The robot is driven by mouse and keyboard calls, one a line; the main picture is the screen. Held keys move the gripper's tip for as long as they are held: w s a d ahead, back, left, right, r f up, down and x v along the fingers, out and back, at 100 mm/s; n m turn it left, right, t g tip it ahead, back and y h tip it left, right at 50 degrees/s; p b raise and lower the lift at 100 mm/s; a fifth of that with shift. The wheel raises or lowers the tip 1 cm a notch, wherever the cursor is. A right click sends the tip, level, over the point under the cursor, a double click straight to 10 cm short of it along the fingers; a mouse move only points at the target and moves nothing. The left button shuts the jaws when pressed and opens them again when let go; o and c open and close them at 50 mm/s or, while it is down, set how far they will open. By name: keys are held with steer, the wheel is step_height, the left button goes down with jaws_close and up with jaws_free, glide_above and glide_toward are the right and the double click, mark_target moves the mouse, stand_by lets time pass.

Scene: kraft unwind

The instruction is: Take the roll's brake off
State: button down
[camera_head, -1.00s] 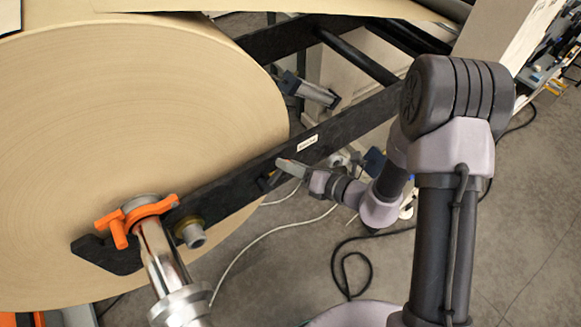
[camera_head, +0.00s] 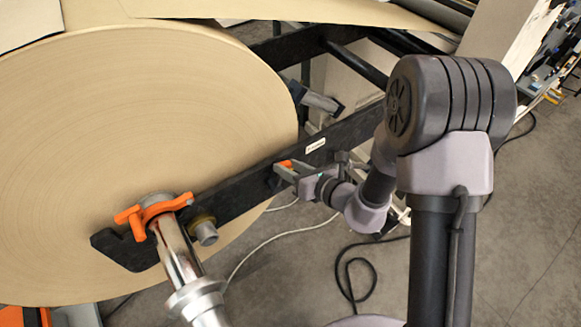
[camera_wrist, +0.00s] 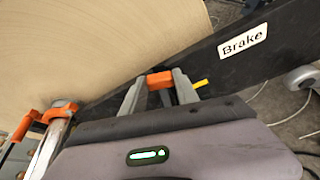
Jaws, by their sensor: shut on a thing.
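The big kraft paper roll (camera_head: 130,150) fills the left of the head view, and its edge shows in the wrist view (camera_wrist: 90,45). A black side beam (camera_head: 245,187) runs in front of its face. It carries a white label reading "Brake" (camera_wrist: 243,41). Just below and left of the label, an orange-ended brake lever (camera_wrist: 160,80) sits between my fingertips. It also shows in the head view (camera_head: 287,163), small and partly hidden. My gripper (camera_wrist: 159,84) is shut on this orange end, close against the beam.
A steel shaft (camera_head: 180,255) with an orange clamp (camera_head: 153,209) sticks out of the roll's centre, left of my gripper. A dark cylinder (camera_head: 318,103) stands behind the beam. A white cable (camera_head: 258,245) and a black cable (camera_head: 350,275) lie on the floor.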

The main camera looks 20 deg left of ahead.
steer(key=c, duration=0.9)
jaws_free()
steer(key=p+v, duration=0.9)
steer(key=v, duration=0.8)
steer(key=shift+d, duration=0.2)
steer(key=shift+r, duration=0.1)
